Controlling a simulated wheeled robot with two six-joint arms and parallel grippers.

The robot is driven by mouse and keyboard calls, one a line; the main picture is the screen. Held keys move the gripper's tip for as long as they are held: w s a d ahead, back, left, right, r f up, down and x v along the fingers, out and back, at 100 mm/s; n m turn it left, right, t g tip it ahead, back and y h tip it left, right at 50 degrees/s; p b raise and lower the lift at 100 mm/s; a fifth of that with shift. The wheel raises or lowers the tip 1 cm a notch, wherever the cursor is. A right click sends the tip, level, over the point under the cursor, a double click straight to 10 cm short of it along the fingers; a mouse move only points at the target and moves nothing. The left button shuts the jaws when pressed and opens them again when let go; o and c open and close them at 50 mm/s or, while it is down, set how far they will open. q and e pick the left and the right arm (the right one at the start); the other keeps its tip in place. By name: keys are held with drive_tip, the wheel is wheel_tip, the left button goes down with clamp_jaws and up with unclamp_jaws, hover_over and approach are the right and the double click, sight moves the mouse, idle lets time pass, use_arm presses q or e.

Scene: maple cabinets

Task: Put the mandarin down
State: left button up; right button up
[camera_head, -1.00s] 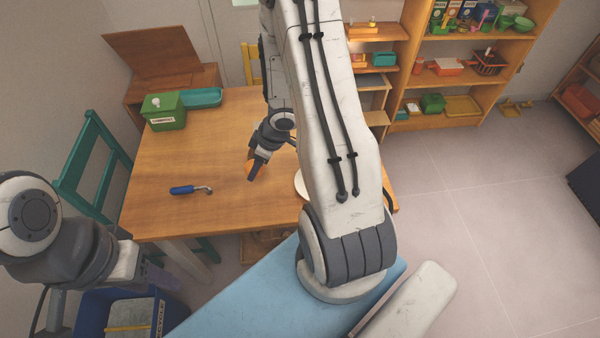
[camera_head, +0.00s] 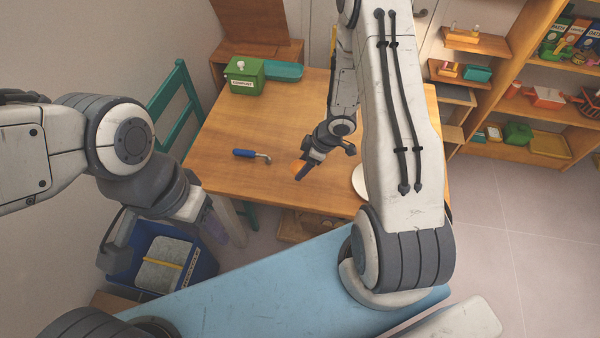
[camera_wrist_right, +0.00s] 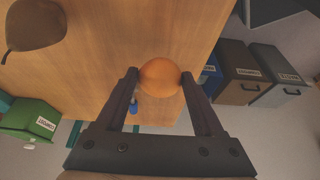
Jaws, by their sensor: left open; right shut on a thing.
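The mandarin is an orange ball (camera_wrist_right: 160,77) held between the fingertips of my right gripper (camera_wrist_right: 159,80) in the right wrist view. In the head view the mandarin (camera_head: 297,166) shows partly behind the right gripper (camera_head: 302,170), over the front part of the wooden table (camera_head: 230,145). My right gripper is shut on it. I cannot tell whether the mandarin touches the tabletop. My left gripper (camera_head: 225,228) is open and empty, in front of the table's left corner and beside the blue bin.
A blue-handled tool (camera_head: 252,155) lies left of the right gripper. A green box (camera_head: 246,80) and a teal tray (camera_head: 284,71) stand at the back left. A white round dish (camera_head: 360,181) is partly hidden by my right arm. The blue bin (camera_head: 150,275) is on the floor.

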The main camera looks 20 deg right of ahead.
drive_tip(key=shift+w+a+f, duration=0.45)
drive_tip(key=shift+f, duration=0.05)
drive_tip(key=shift+f+b, duration=0.4)
drive_tip(key=shift+f, duration=1.5)
drive_tip(key=shift+f, duration=0.15)
drive_tip(key=o, duration=1.5)
drive_tip(key=shift+c, duration=0.2)
